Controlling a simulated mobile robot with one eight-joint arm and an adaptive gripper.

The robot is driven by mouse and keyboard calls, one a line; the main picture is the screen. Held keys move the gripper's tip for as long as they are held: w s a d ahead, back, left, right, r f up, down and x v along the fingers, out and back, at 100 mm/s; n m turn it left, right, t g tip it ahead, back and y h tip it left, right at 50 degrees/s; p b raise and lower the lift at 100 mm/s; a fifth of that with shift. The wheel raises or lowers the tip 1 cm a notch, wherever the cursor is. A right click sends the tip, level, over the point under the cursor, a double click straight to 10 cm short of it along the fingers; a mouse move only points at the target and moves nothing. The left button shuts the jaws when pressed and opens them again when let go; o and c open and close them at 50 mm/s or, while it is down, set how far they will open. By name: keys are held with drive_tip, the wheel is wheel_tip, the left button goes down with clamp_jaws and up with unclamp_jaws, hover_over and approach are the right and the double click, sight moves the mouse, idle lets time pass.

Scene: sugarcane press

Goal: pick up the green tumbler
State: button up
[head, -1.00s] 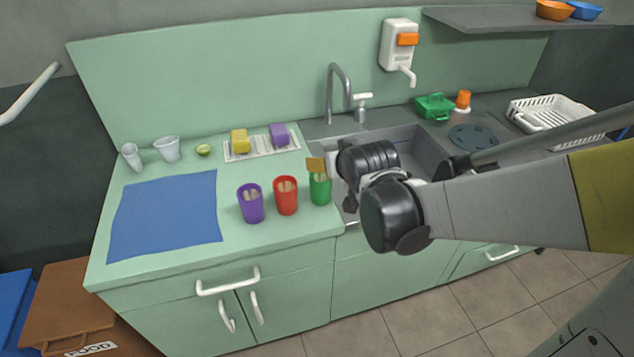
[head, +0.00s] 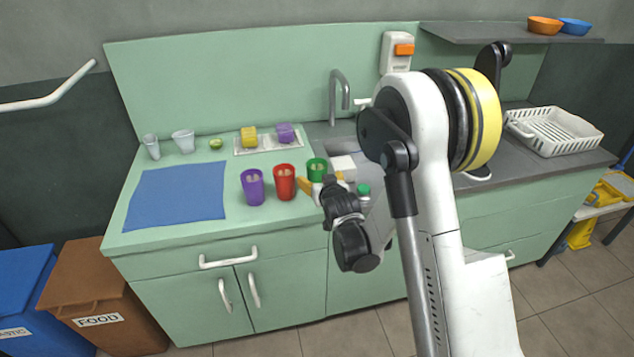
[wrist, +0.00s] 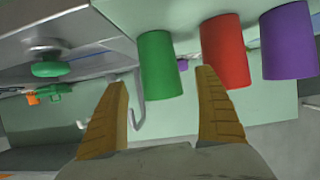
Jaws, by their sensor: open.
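The green tumbler (head: 317,168) stands upright on the counter near its front edge, just left of the sink. My gripper (head: 322,181) is open in front of it, its tan fingers partly hiding the tumbler's lower part in the head view. In the wrist view, which is upside down, the green tumbler (wrist: 160,50) appears between and just beyond my two spread fingertips (wrist: 162,77). Nothing is held. I cannot tell whether a finger touches the tumbler.
A red tumbler (head: 284,184) stands close left of the green one, with a purple tumbler (head: 253,190) beyond it. The sink is on the right, with a round green item (wrist: 50,68) near it. A blue mat (head: 175,195) lies left. Cups and sponges stand behind.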

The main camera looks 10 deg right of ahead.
sight(319, 178)
drive_tip(key=b+x, duration=0.2)
drive_tip(key=x, duration=0.2)
drive_tip(key=shift+w+f, duration=0.25)
drive_tip(key=shift+f, duration=0.05)
drive_tip(key=shift+w+b, duration=0.3)
drive_tip(key=shift+w, duration=0.05)
drive_tip(key=c, duration=1.3)
drive_tip(key=shift+o, duration=0.2)
drive_tip(key=shift+r, duration=0.15)
